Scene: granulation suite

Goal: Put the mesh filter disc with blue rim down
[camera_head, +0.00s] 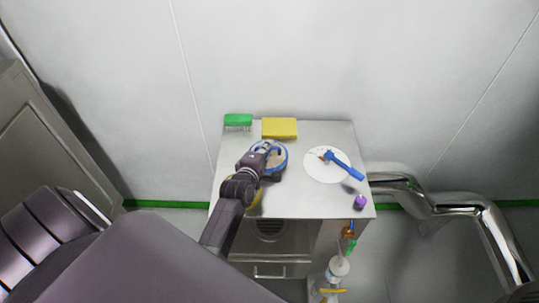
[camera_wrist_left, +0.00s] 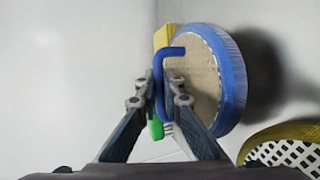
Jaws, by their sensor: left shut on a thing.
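The mesh filter disc with blue rim (camera_head: 284,158) is at my left gripper (camera_head: 266,160), over the left part of the steel table. In the left wrist view the disc (camera_wrist_left: 208,78) shows a tan mesh face, a blue rim and a bent blue handle. My left gripper (camera_wrist_left: 168,92) is shut on that handle. The disc stands tilted in this view, with a dark shadow beside it. I cannot tell whether its edge touches the table. In the head view my gripper covers part of the disc. My right gripper is not in view.
The steel table (camera_head: 310,203) bears a green brush (camera_head: 238,120), a yellow block (camera_head: 279,128), a white disc (camera_head: 321,172) with a blue tool (camera_head: 345,166), and a purple item (camera_head: 360,202). A yellow-rimmed mesh (camera_wrist_left: 285,132) is close to the blue-rimmed disc. The table's front middle is clear.

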